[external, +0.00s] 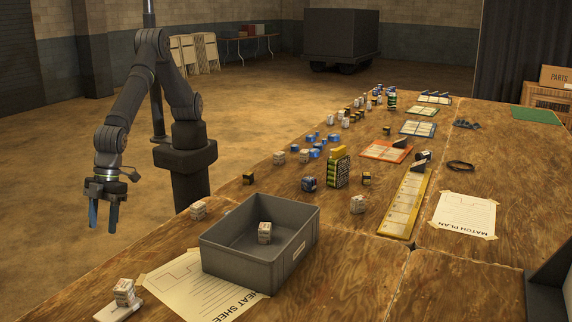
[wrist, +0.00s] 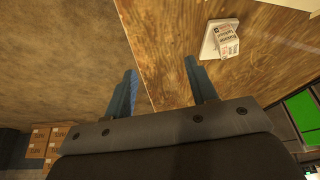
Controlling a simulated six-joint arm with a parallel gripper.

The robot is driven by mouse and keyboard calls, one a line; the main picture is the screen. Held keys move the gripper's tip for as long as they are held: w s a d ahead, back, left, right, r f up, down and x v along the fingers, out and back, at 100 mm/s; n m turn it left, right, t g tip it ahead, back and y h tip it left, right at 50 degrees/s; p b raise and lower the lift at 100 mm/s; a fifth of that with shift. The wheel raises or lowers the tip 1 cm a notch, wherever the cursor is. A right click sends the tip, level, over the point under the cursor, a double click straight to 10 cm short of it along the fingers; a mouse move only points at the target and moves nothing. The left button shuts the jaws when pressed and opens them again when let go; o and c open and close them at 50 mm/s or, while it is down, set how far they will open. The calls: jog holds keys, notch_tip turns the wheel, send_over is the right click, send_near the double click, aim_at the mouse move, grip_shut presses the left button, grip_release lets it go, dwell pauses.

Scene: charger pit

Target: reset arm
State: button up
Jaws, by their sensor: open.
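My gripper (external: 103,217) points down at the left in the external view, off the table's left edge and apart from every object. Its two blue fingers are spread with nothing between them. In the wrist view my gripper (wrist: 160,90) shows open and empty, with the table edge running between the fingers. My arm rises from its dark pedestal and bends over at the elbow. A small white printed block sits on a white pad (external: 118,309) at the table's near left corner; the pad also shows in the wrist view (wrist: 211,43).
The wooden table (external: 350,272) fills the right side. A grey bin (external: 232,262) with one printed block (external: 265,232) inside stands near its front. Several small blocks, a yellow strip (external: 408,203) and coloured trays lie farther back. The floor around my gripper is clear.

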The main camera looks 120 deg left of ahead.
jog(key=w+a+f+m, duration=0.1)
jog(key=a+f, duration=0.1)
jog(key=a, duration=0.5)
jog(key=shift+f+m+g, duration=0.3)
